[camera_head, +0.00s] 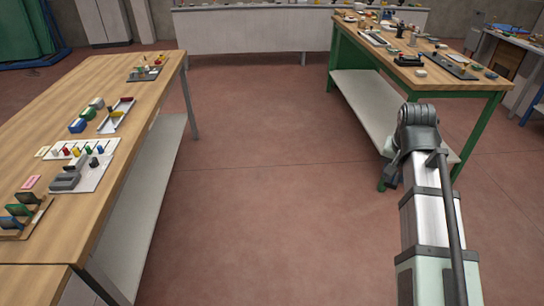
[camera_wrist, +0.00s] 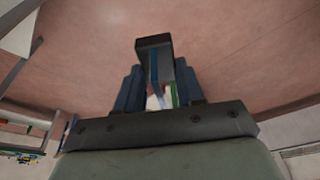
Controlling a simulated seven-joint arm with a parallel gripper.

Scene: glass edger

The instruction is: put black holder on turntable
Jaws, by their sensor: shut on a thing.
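In the wrist view my gripper (camera_wrist: 160,88) is shut on a dark, block-shaped thing, which looks like the black holder (camera_wrist: 153,43). It sticks out past the fingers, with open floor behind it. A narrow blue strip, a green edge and something pale show between the fingers; I cannot tell what they belong to. I cannot make out the turntable for certain in either view.
A wooden table (camera_head: 110,85) on the left bears colored blocks, a white tray (camera_head: 85,165) and a rack at its near end. A green-legged table (camera_head: 485,86) on the right bears many small parts. Red floor (camera_head: 260,160) lies clear between them. A long counter (camera_head: 250,30) stands behind.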

